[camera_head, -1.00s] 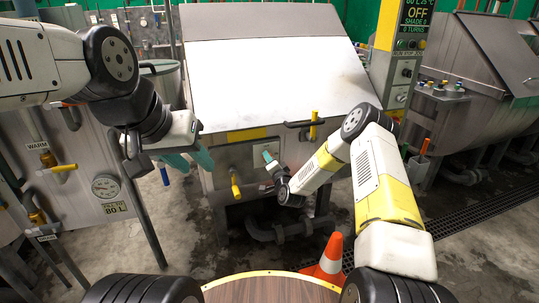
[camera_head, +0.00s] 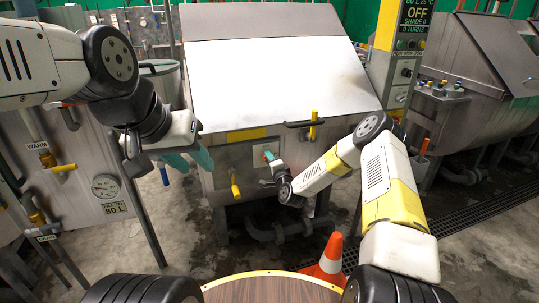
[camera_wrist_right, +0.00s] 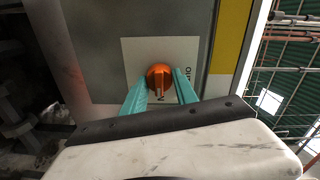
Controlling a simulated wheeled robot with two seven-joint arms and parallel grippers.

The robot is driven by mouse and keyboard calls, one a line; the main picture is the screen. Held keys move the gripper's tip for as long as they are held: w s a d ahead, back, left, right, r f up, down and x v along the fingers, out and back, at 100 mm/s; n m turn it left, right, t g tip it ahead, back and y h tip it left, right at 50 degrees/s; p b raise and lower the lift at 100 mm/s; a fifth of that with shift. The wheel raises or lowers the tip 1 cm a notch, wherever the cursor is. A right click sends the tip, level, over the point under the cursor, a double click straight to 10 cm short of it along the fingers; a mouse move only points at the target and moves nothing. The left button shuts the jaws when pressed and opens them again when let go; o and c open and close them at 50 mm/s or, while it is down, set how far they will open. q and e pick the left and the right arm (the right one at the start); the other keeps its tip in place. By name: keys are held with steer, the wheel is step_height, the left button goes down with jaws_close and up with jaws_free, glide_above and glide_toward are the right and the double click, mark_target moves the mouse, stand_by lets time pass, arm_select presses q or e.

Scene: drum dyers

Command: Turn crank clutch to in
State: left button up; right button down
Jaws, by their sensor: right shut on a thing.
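The crank clutch is an orange round knob (camera_wrist_right: 159,78) on a light square plate (camera_wrist_right: 135,55), seen in the right wrist view. My right gripper (camera_wrist_right: 161,86) has its two teal fingers on either side of the knob, shut on it. In the head view the right gripper (camera_head: 269,156) is at the front of the steel drum machine, under its yellow strip, and the knob is barely visible there. Lettering on the plate is partly hidden by the fingers. My left gripper (camera_head: 190,160) hangs in the air at the left; its two teal fingers look apart and empty.
A yellow-handled lever (camera_head: 235,187) is left of the plate, and another yellow handle (camera_head: 313,125) is on the lid edge. A control post (camera_head: 402,70) reading OFF stands right. A traffic cone (camera_head: 330,257) and round wooden top (camera_head: 270,288) are in front.

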steer(key=shift+f, duration=0.1)
steer(key=c, duration=1)
jaws_free()
steer(key=shift+o, duration=0.2)
steer(key=v, duration=0.7)
steer(key=shift+s, duration=0.35)
steer(key=shift+d, duration=0.15)
